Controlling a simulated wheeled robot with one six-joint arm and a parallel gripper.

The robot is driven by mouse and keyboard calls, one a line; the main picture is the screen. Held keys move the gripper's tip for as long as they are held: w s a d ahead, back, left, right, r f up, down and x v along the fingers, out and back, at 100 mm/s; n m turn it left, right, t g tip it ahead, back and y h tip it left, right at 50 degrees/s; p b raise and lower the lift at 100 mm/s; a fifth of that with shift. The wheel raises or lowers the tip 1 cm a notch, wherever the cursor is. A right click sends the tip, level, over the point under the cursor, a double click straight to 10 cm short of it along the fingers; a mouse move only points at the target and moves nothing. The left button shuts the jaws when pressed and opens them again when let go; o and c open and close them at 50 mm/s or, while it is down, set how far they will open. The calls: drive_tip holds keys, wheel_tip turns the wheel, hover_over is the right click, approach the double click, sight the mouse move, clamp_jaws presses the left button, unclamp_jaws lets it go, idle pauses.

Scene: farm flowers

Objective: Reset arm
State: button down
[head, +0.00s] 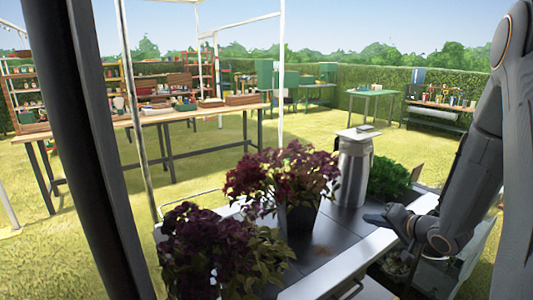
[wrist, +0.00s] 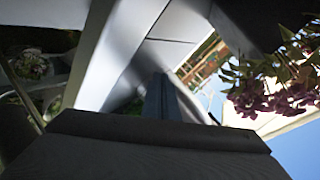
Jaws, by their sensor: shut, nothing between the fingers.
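My arm comes down the right side of the head view, folded close to my body. My gripper (head: 382,217) is at its lower end, beside the right edge of a dark-topped cart (head: 335,235). In the wrist view my gripper (wrist: 163,100) points away from the camera, its fingers together and empty. Its fingertips are small and partly in shadow in both views.
Two purple-leaved potted plants (head: 285,178) (head: 215,250), a steel flask (head: 353,170) and a green plant (head: 388,178) stand on the cart, close to my gripper. Purple leaves show in the wrist view (wrist: 275,95).

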drive_tip(key=shift+a+r+n+g+h, duration=0.25)
drive_tip(key=shift+a+n+g+h, duration=0.05)
drive_tip(key=shift+h, duration=0.4)
drive_tip(key=s+g+h, duration=0.1)
drive_tip(key=s+a+n+g+h, duration=0.1)
drive_tip(key=s, duration=0.2)
drive_tip(key=shift+s+a+r+n+g+h, duration=0.15)
drive_tip(key=shift+s+a+n+g+h, duration=0.15)
drive_tip(key=shift+a+g+h, duration=0.1)
drive_tip(key=s, duration=0.2)
drive_tip(key=s+a+g, duration=0.1)
drive_tip(key=s+a+n+g+h, duration=0.1)
drive_tip(key=s, duration=0.1)
drive_tip(key=shift+s+a+r, duration=0.15)
drive_tip(key=shift+s, duration=0.15)
drive_tip(key=s+a+n+g, duration=0.1)
drive_tip(key=s+a+g, duration=0.1)
drive_tip(key=s, duration=0.4)
drive_tip(key=s+a+r+n+g, duration=0.1)
drive_tip(key=s+a+g, duration=0.1)
drive_tip(key=s+a, duration=0.2)
drive_tip(key=s+a+n+g, duration=0.1)
drive_tip(key=s+a, duration=0.3)
drive_tip(key=s, duration=0.4)
drive_tip(key=shift+s+r+n+g+y, duration=0.3)
drive_tip(key=shift+s+g, duration=0.05)
drive_tip(key=shift+g, duration=0.25)
